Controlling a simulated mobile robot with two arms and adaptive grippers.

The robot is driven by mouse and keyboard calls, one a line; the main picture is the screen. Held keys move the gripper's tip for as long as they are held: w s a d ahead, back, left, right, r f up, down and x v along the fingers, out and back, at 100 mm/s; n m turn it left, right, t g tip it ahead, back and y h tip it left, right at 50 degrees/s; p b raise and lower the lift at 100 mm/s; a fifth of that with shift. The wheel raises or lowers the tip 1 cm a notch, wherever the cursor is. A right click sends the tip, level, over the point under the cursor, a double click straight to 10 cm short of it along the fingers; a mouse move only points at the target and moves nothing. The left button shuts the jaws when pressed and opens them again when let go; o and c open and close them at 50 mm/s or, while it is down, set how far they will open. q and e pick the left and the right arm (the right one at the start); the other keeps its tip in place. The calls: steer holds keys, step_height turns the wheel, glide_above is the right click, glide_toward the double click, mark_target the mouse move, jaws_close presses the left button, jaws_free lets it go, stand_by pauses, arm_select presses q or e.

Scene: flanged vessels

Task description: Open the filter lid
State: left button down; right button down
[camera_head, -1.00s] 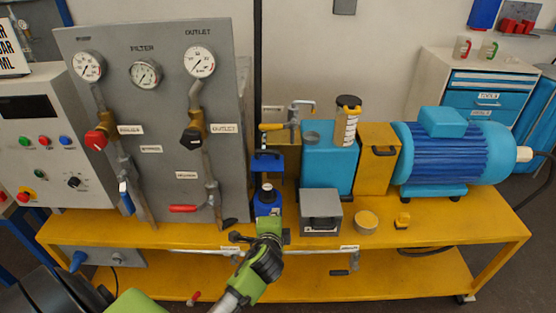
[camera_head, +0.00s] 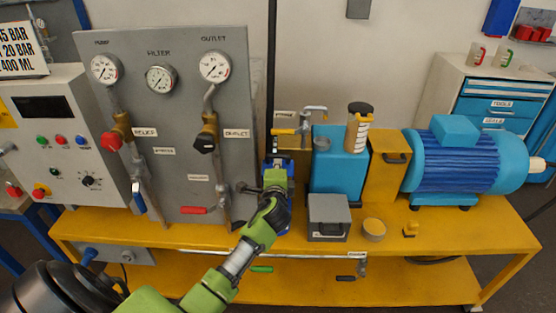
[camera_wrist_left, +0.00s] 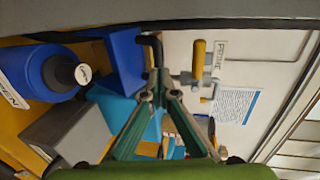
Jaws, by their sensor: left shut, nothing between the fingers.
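The filter is a blue cylinder (camera_wrist_left: 48,72) with a pale, dark-rimmed round top piece (camera_wrist_left: 83,73) at the left of the left wrist view. A blue plate (camera_wrist_left: 125,58) and a black bent handle (camera_wrist_left: 152,46) lie beside it, close to my fingertips. My left gripper (camera_head: 276,168) is in front of the filter in the head view and hides most of it. In the left wrist view my left gripper (camera_wrist_left: 160,76) has its fingers together, with nothing between them. Contact with the black handle cannot be told. My right gripper is not in view.
A grey gauge panel (camera_head: 180,100) stands left of the gripper. A blue tank (camera_head: 338,165), grey box (camera_head: 328,217) and blue motor (camera_head: 455,160) stand to the right on the yellow bench (camera_head: 440,235). A yellow-handled valve (camera_wrist_left: 199,60) is close by. The bench's front right is mostly clear.

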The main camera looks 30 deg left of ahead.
mark_target(278, 156)
arm_select(q)
steer(key=shift+x, duration=1.65)
steer(key=shift+w+a+r, duration=0.15)
steer(key=shift+w+a, duration=0.05)
steer(key=shift+w, duration=0.15)
steer(key=b+x, duration=0.1)
steer(key=x, duration=0.1)
steer(key=r+b+x, duration=0.1)
steer(key=x, duration=0.2)
steer(key=shift+w, duration=0.15)
steer(key=shift+r, duration=0.15)
